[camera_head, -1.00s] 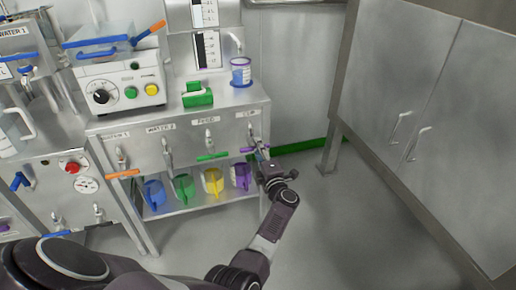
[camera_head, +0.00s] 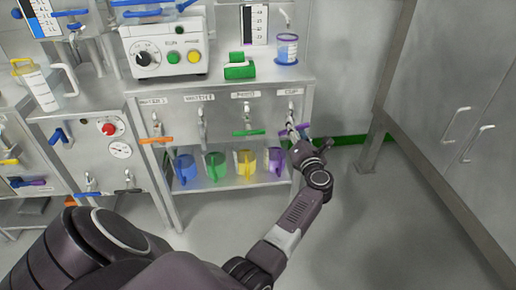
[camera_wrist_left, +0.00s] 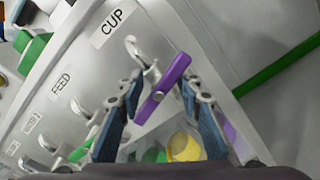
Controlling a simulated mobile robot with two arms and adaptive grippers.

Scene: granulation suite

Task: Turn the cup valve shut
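The cup valve is a metal tap under the CUP label with a purple lever handle (camera_wrist_left: 167,86). In the head view the purple handle (camera_head: 283,133) is partly hidden by my gripper and looks roughly level. My left gripper (camera_wrist_left: 161,84) is open, with one finger on each side of the purple handle. I cannot tell whether either finger touches it. In the head view the left gripper (camera_head: 297,131) is at the cup valve on the right end of the bench front. My right gripper is not in view.
The feed valve with a green handle (camera_head: 249,133) and an orange-handled valve (camera_head: 156,140) are to the left. Blue, green, yellow (camera_head: 246,163) and purple (camera_head: 275,160) jugs stand on the shelf below. Grey cabinets (camera_head: 452,110) stand at right, with open floor between.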

